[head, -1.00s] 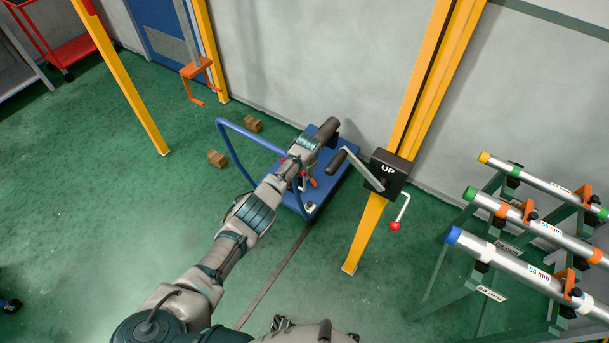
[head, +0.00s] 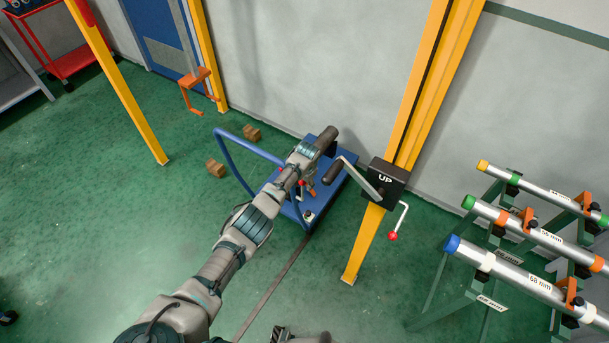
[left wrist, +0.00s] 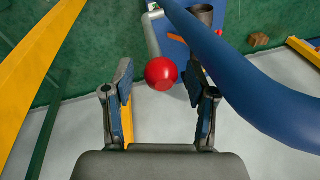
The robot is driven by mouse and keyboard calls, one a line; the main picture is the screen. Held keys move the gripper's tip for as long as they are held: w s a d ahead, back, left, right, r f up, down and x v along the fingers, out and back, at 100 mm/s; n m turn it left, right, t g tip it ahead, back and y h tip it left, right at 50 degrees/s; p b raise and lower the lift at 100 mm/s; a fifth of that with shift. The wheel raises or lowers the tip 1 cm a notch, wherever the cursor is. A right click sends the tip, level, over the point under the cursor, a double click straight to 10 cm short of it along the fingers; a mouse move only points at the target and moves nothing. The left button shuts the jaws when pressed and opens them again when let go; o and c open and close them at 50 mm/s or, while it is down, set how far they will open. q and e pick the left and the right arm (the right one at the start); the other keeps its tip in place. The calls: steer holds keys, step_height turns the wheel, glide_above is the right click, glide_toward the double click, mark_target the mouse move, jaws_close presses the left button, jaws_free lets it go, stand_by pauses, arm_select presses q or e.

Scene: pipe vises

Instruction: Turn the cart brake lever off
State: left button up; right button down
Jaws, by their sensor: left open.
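The blue cart (head: 338,178) stands on the floor by the wall, with a bent blue push handle (head: 234,142). Small red parts show on the cart beside my left arm, partly hidden by it. In the left wrist view, a round red knob (left wrist: 161,68), seemingly the brake lever's end, sits between the open fingers of my left gripper (left wrist: 159,77). I cannot tell whether they touch it. The blue handle tube (left wrist: 265,92) passes close to the right finger. Only a dark piece, perhaps of my right gripper, shows at the head view's bottom edge.
A black box marked UP (head: 386,181), with a crank and a red-knobbed handle, is on the yellow post (head: 366,238) right of the cart. Pipes (head: 520,275) lie on a green rack at right. Wooden blocks (head: 215,168) lie left of the cart. Open floor is in front.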

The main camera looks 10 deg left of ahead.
arm_select(q)
steer(key=v, duration=1.1)
steer(key=shift+r, duration=0.2)
steer(key=shift+w, duration=0.1)
